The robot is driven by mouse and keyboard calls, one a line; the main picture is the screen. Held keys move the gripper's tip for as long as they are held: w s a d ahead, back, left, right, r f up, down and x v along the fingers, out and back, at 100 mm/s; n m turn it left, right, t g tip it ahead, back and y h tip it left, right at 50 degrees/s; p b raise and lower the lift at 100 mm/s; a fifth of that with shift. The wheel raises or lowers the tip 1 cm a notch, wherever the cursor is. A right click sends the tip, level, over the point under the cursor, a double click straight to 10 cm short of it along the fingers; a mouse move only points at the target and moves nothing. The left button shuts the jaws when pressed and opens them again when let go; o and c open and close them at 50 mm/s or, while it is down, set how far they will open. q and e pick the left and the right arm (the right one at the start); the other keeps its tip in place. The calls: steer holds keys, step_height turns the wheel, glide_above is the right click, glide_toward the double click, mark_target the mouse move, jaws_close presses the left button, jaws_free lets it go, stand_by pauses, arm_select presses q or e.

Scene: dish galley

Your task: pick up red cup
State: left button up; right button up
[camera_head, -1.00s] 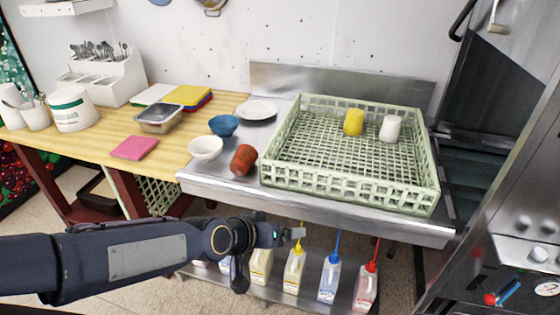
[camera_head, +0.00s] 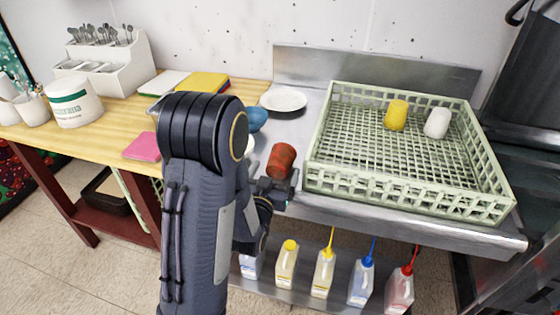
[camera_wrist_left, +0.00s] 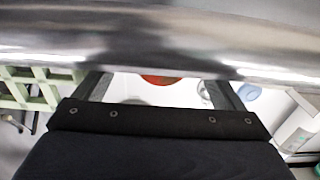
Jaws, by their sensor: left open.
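The red cup (camera_head: 281,160) lies tilted on the steel counter, left of the crate. In the left wrist view only a red sliver (camera_wrist_left: 158,79) of it shows between the fingers, below the bright metal band. My left gripper (camera_head: 277,190) is open at the counter's front edge, just in front of the cup. In the head view it overlaps the cup's lower end, and I cannot tell whether they touch. Its two fingers show on either side in the left wrist view (camera_wrist_left: 160,92). My right gripper is not in view.
The green dish crate (camera_head: 410,200) stands close right of the cup, with a yellow cup (camera_head: 396,115) and a white cup (camera_head: 437,123) inside. A blue bowl (camera_head: 257,119) and a plate (camera_head: 284,99) are behind. Several bottles stand on the lower shelf (camera_head: 335,300).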

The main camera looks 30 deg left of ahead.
mark_target(280, 161)
arm_select(q)
steer(key=p+x, duration=0.1)
steer(key=x, duration=0.4)
steer(key=shift+w+a+f, duration=0.1)
steer(key=shift+a, duration=0.1)
steer(key=c, duration=1.1)
steer(key=shift+o, duration=0.2)
